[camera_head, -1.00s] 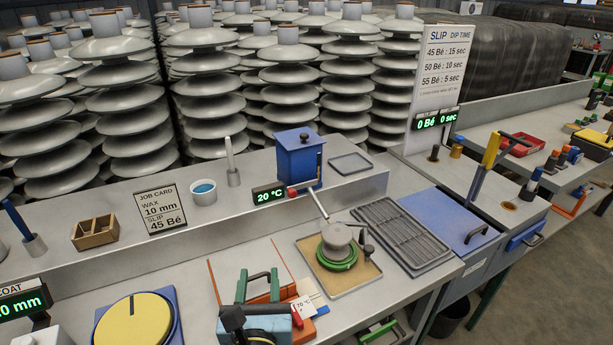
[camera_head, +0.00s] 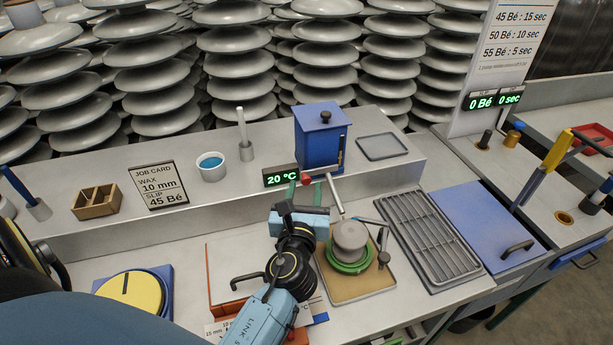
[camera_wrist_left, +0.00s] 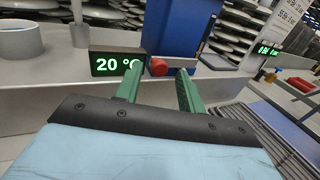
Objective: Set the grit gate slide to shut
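A blue grit hopper (camera_head: 320,138) with a black lid knob stands on the raised shelf. A red knob (camera_head: 306,180) shows at its lower front, and a thin metal chute slopes down from there. I take the red knob to be the gate slide's handle. My left gripper (camera_head: 311,189) is open in front of the hopper. In the left wrist view its two green fingers (camera_wrist_left: 158,88) stand apart, with the red knob (camera_wrist_left: 159,66) seen in the gap just beyond the tips. I see no contact. My right gripper is not in view.
A green temperature display (camera_head: 282,177) stands close left of the knob. Below the chute is a grey round piece with a green ring (camera_head: 350,247) on a brown board. A grey grate (camera_head: 428,235) lies to the right. A white cup (camera_head: 211,167) is on the shelf.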

